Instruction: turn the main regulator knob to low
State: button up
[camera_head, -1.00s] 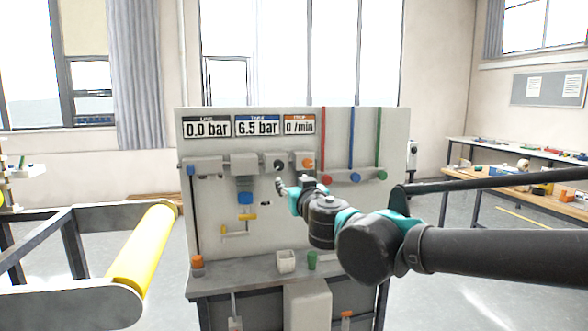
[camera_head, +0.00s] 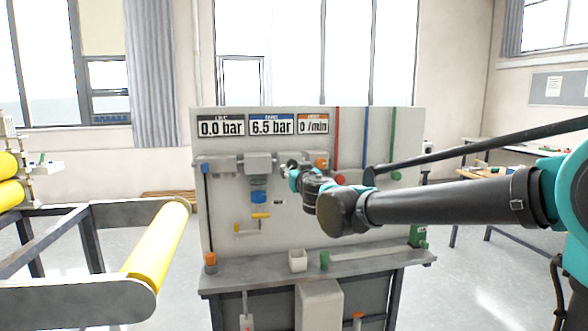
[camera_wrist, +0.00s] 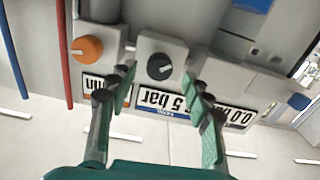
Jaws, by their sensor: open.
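A dark round knob (camera_wrist: 159,66) with a small pale mark sits on a grey block in the wrist view, which shows the panel upside down. No label on the knob is readable, but it fits the main regulator knob. My gripper (camera_wrist: 158,84) is open, with its green fingers spread to the two sides of the knob and nothing held between them. Contact cannot be told. In the head view my gripper (camera_head: 285,171) is at the panel below the displays and hides most of the knob. The displays read 0.0 bar (camera_head: 221,127), 6.5 bar (camera_head: 270,126) and 0 /min (camera_head: 312,126).
An orange knob (camera_wrist: 87,49) is close beside the dark one, and a blue part (camera_wrist: 299,102) lies on the other side. Red, blue and green pipes run down the panel's right. A yellow roller (camera_head: 158,245) is at left.

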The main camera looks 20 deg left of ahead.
aim_at(292, 164)
jog(key=shift+x, duration=1.25)
grip_shut()
